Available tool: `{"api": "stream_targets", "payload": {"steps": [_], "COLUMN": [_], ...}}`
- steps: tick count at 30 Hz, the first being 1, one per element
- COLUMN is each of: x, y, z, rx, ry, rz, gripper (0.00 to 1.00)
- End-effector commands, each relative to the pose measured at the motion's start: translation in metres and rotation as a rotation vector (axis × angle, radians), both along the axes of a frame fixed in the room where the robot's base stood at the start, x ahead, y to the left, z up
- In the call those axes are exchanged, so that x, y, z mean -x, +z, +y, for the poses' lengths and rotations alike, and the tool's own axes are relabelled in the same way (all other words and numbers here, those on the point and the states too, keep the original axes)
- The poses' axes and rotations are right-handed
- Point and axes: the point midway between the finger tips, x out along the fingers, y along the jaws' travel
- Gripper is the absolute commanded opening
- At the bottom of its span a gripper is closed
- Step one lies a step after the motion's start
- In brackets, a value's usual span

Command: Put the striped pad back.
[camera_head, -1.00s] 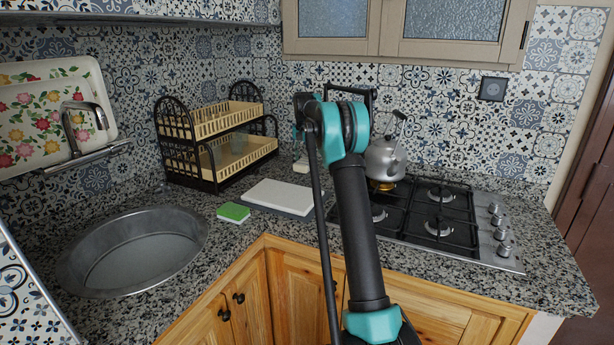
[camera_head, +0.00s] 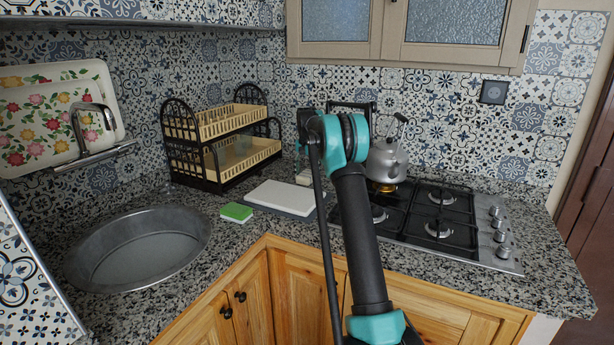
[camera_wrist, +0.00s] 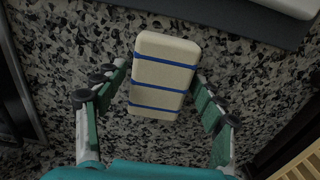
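The striped pad (camera_wrist: 162,75) is a cream block with rounded corners and blue stripes across it. In the wrist view it sits between the two fingers of my gripper (camera_wrist: 161,78), slightly turned. In the head view the pad (camera_head: 305,177) shows as a small pale patch left of my arm, behind the white board. My arm hides part of it and most of the gripper. Its exact height over the counter is unclear.
A white board (camera_head: 281,196) on a grey base and a green sponge (camera_head: 236,212) lie in front. A two-tier dish rack (camera_head: 225,165) stands left, a round sink (camera_head: 138,250) further left. The stove (camera_head: 440,222) with a kettle (camera_head: 386,163) is right.

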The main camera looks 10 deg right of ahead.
Motion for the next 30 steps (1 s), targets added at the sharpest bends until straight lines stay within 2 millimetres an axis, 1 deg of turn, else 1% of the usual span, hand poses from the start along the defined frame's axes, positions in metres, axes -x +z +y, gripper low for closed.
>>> {"api": "stream_targets", "payload": {"steps": [8,11,13,17,24,27,30], "x": [0.0,0.0,0.0,0.0,0.0,0.0,0.0], "y": [0.0,0.004,0.011,0.034,0.084,0.101,0.112], "z": [0.0,0.0,0.0,0.0,0.0,0.0,0.0], "rx": [0.0,0.0,0.0,0.0,0.0,0.0,0.0], "ry": [0.0,0.0,0.0,0.0,0.0,0.0,0.0], "rz": [0.0,0.0,0.0,0.0,0.0,0.0,0.0], "gripper": [0.73,0.73,0.73,0.73,0.73,0.73,0.73]}}
